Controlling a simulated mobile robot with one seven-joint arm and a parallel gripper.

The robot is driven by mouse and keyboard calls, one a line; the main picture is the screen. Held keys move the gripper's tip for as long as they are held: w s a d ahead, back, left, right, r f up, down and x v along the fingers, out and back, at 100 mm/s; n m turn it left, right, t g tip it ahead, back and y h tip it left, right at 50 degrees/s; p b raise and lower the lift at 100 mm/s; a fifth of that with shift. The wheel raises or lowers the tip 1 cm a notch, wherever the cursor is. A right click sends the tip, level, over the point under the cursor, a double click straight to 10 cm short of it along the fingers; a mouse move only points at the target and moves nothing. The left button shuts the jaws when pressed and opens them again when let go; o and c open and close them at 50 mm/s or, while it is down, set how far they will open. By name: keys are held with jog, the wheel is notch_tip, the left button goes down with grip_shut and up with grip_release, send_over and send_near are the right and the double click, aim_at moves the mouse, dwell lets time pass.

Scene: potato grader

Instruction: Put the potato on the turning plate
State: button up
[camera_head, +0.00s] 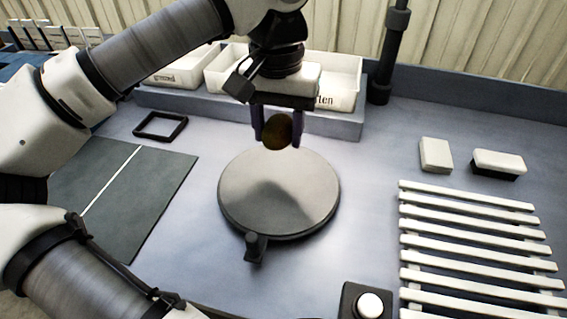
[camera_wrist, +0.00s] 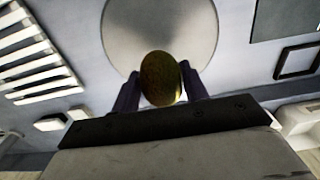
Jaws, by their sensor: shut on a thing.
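My gripper (camera_head: 278,140) points down with a brown-green potato (camera_head: 277,131) between its two fingers. The wrist view shows the potato (camera_wrist: 161,78) with a finger on each side of it, and my gripper (camera_wrist: 160,88) is shut on it. The turning plate (camera_head: 279,193) is a round grey disc on the table with a small dark knob at its front edge. The potato is held above the plate's far edge, apart from it. In the wrist view the bare plate (camera_wrist: 160,30) lies beyond the potato. Nothing lies on the visible part of the plate.
White labelled bins (camera_head: 335,80) stand on a raised ledge behind the plate. A slatted white rack (camera_head: 470,240) lies right, with two small blocks (camera_head: 436,155) behind it. A dark mat (camera_head: 125,185) and black frame (camera_head: 160,126) lie left. A white button (camera_head: 370,305) is at the front.

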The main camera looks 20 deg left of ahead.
aim_at(277, 124)
jog(key=f, duration=0.4)
jog(key=shift+s+f, duration=0.2)
jog(key=shift+f, duration=2.5)
jog(key=o, duration=1)
jog(key=shift+w, duration=0.1)
notch_tip(277, 124, up, 12)
jog(key=shift+r, duration=0.2)
